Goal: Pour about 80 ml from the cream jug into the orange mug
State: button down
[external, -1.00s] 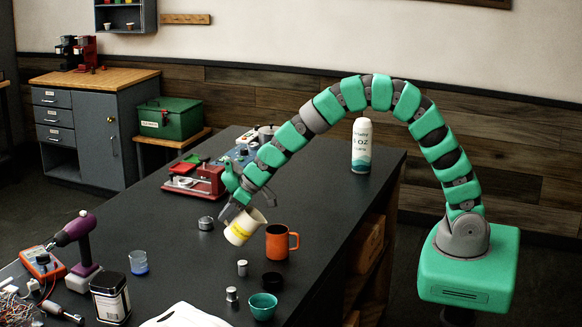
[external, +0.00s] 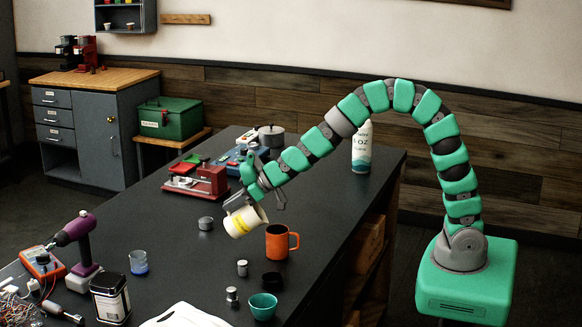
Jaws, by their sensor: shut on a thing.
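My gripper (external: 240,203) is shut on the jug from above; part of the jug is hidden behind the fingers. The orange mug (external: 278,243) stands upright on the dark table, just right of and a little below the jug, with its handle to the right. The jug and mug look apart. No stream of liquid shows, and the inside of the mug is too small to read.
Small metal canisters (external: 242,268), a dark cup and a teal bowl (external: 263,306) stand in front of the mug. A grey knob-like tin (external: 206,223) sits left of the jug. A red device (external: 196,181) and a white bottle (external: 362,148) stand farther back.

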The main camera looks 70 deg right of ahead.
jog(key=shift+s+d+r+t+b, duration=0.15)
jog(key=shift+s+r+t+b, duration=0.15)
jog(key=shift+r+t+b, duration=0.35)
jog(key=shift+s+d+b, duration=0.15)
jog(key=shift+s+b, duration=0.1)
jog(key=shift+b, duration=0.25)
jog(key=shift+s+d+r+t+y+b, duration=0.25)
jog(key=shift+s+r+t+y+b, duration=0.5)
jog(key=shift+b, duration=1.2)
jog(key=shift+s+d+t+b, duration=0.1)
jog(key=shift+t+b, duration=0.2)
jog(key=shift+b, duration=0.3)
jog(key=shift+w+r+h+p, duration=0.25)
jog(key=shift+w+p, duration=0.1)
jog(key=shift+p, duration=0.9)
jog(key=w+f+g+p, duration=0.1)
jog(key=g+p, duration=0.1)
jog(key=p, duration=0.1)
jog(key=w+f+g+h+p, duration=0.1)
jog(key=f+g+p, duration=0.1)
jog(key=p, duration=0.2)
jog(key=shift+w+a+f, duration=0.1)
jog(key=shift+w+a, duration=0.1)
jog(key=shift+a, duration=0.2)
jog(key=shift+f, duration=0.5)
jog(key=shift+w+a+f+g+h+p, duration=0.1)
jog(key=shift+w+f+g+h+p, duration=0.35)
jog(key=shift+g+p, duration=0.35)
jog(key=shift+f, duration=0.35)
